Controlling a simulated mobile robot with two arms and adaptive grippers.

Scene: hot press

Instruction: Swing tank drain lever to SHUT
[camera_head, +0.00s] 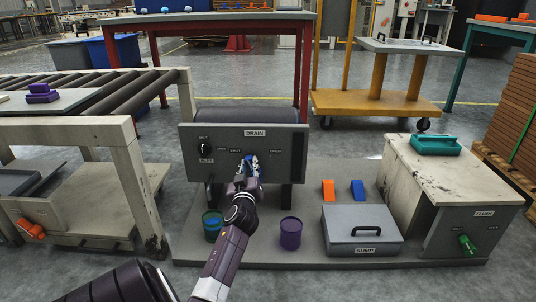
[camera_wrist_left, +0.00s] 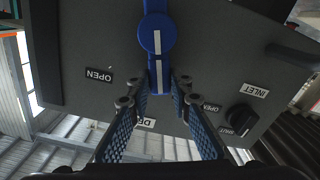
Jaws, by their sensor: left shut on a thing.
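The grey tank panel (camera_head: 225,170) carries a DRAIN label (camera_head: 255,133), with SHUT (camera_head: 235,151) on the left and OPEN (camera_head: 275,151) on the right. The blue drain lever (camera_wrist_left: 156,35) has a white stripe and shows clearly in the left wrist view, which sees the panel upside down. Its end points roughly toward the DRAIN label, between the two side labels. My left gripper (camera_head: 248,163) is shut on the lever, its fingers (camera_wrist_left: 158,100) on either side of the lever's end. The fingers partly cover the DRAIN label; the drain's SHUT label is not visible in that view.
A black inlet knob (camera_head: 204,147) sits on the panel's left part. A cabinet (camera_head: 440,200) with a green knob stands right, a roller conveyor (camera_head: 120,100) left.

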